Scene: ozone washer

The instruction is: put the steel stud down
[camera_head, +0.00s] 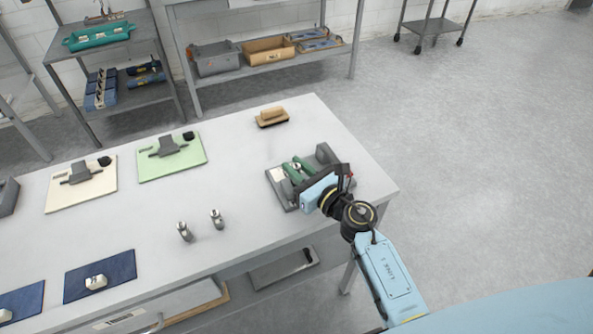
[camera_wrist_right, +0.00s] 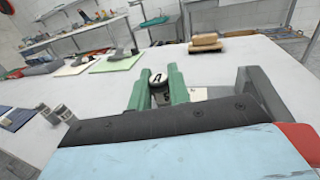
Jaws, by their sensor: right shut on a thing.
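My right gripper (camera_head: 296,168) has green fingers, which also show in the wrist view (camera_wrist_right: 158,88). They are shut on a small steel stud (camera_wrist_right: 157,79), whose round pale top carries a dark mark like an "A". The stud is just visible between the fingertips in the head view (camera_head: 297,165). The gripper is over a grey fixture (camera_head: 276,188) near the table's right end. The stud's lower end is hidden, so I cannot tell whether it touches the fixture. My left gripper is not in view.
Two similar steel pieces (camera_head: 184,231) (camera_head: 217,219) stand on the white table (camera_head: 245,190). A wooden-topped block (camera_head: 271,116) lies behind the fixture. A green board (camera_head: 190,160), a cream board (camera_head: 95,192) and blue mats (camera_head: 122,272) lie left. The table middle is clear.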

